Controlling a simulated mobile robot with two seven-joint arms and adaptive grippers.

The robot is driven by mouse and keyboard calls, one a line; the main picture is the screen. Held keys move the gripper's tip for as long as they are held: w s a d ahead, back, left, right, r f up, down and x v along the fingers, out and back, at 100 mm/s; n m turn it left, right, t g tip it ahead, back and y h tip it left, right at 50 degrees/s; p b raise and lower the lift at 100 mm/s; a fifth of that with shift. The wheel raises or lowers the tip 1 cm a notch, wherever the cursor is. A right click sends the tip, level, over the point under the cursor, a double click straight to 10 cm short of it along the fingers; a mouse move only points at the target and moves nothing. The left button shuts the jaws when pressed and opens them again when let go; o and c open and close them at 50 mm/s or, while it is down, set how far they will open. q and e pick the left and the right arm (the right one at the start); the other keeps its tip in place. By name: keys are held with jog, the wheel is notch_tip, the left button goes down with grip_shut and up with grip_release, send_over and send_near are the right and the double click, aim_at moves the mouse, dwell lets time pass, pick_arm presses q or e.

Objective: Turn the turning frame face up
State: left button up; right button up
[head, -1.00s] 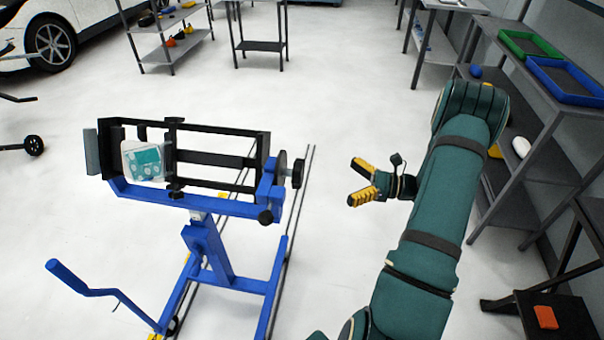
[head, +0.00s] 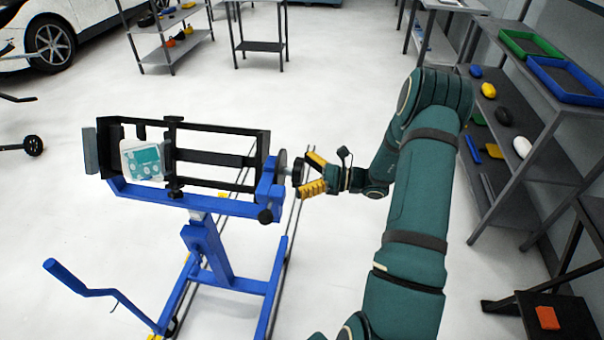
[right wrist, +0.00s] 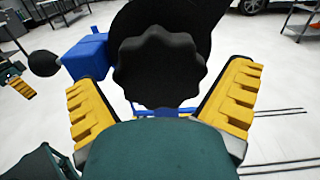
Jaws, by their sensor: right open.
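The turning frame (head: 218,128) is a black rectangular frame on a blue stand (head: 205,250), left of centre in the head view. A white and teal panel (head: 142,160) sits in its left part. A black lobed knob (head: 298,171) is at the frame's right end; it shows large in the right wrist view (right wrist: 158,65). My right gripper (head: 312,174) is open, its yellow fingers pointing left at the knob. In the right wrist view the fingers (right wrist: 163,105) stand on both sides of the knob with visible gaps. My left gripper is not seen in the head view.
A small black ball-ended handle (head: 266,216) is below the knob, beside a blue block. A blue crank (head: 85,283) sticks out at lower left. Shelves with trays (head: 566,80) stand along the right. The floor around the stand is mostly clear.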

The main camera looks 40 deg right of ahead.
jog(key=c, duration=1.1)
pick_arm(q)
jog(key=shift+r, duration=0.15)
pick_arm(e)
jog(key=shift+r+m+p, duration=0.1)
jog(key=shift+m+p, duration=2.3)
jog(key=shift+m, duration=0.3)
jog(key=shift+m+p, duration=1.5)
jog(key=shift+m, duration=0.6)
pick_arm(q)
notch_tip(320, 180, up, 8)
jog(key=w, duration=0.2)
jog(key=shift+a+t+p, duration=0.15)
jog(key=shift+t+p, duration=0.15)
jog(key=shift+p, duration=0.05)
pick_arm(e)
jog(key=shift+m, duration=0.6)
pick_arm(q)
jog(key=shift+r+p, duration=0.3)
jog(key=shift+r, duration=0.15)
pick_arm(e)
jog(key=shift+m, duration=0.7)
